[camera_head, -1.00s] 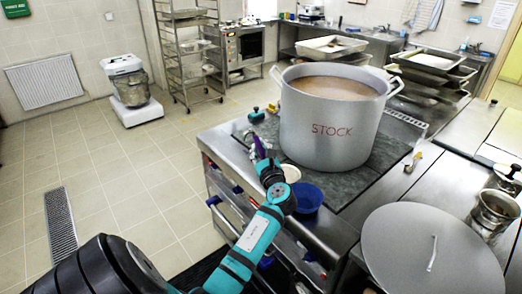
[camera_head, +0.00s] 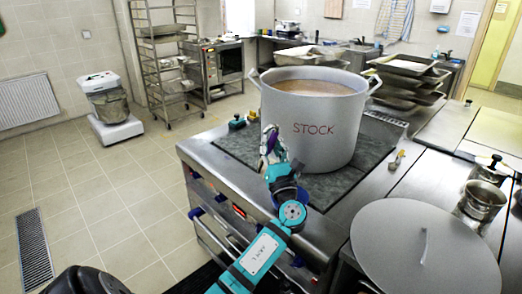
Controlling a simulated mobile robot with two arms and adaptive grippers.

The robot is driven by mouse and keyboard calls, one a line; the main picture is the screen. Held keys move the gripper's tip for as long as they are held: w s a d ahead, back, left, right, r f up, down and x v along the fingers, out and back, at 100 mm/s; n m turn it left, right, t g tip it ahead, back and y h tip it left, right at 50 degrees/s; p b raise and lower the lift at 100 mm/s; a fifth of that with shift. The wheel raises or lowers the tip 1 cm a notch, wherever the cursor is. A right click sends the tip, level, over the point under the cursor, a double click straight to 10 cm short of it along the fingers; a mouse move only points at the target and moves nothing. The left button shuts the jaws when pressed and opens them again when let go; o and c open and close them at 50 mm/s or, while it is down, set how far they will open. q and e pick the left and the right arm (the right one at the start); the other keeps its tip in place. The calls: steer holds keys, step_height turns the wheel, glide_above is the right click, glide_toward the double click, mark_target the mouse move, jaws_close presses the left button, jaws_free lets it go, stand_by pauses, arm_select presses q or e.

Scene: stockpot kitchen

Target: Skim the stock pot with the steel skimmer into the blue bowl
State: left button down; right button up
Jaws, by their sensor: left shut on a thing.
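The large steel stock pot (camera_head: 325,140), marked STOCK in red, stands upright on the dark cooktop and holds brownish liquid. My left gripper (camera_head: 269,143) is at the pot's left side, outside it and below its rim. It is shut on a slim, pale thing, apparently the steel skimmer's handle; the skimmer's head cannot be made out. My right gripper is not in view.
A large round lid (camera_head: 400,250) lies on the counter at the front right, near small steel pots (camera_head: 482,203). A small teal-and-dark item (camera_head: 237,123) sits at the cooktop's back left. Stacked trays (camera_head: 405,78) stand behind the pot.

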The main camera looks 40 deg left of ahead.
arm_select(q)
steer(key=w+d+f+m+t+h+b, duration=0.2)
steer(key=d+f+m+t+h+b, duration=0.2)
steer(key=m, duration=0.8)
steer(key=w+d+f+m+t+h+b, duration=0.3)
steer(key=d+f+m+t+h+b, duration=0.2)
steer(key=d+m+t+h, duration=0.4)
steer(key=shift+w+d+m+h+b, duration=0.3)
steer(key=shift+d+m+h+b, duration=0.25)
steer(key=shift+d+m, duration=1.2)
steer(key=shift+a, duration=0.1)
stand_by(0.6)
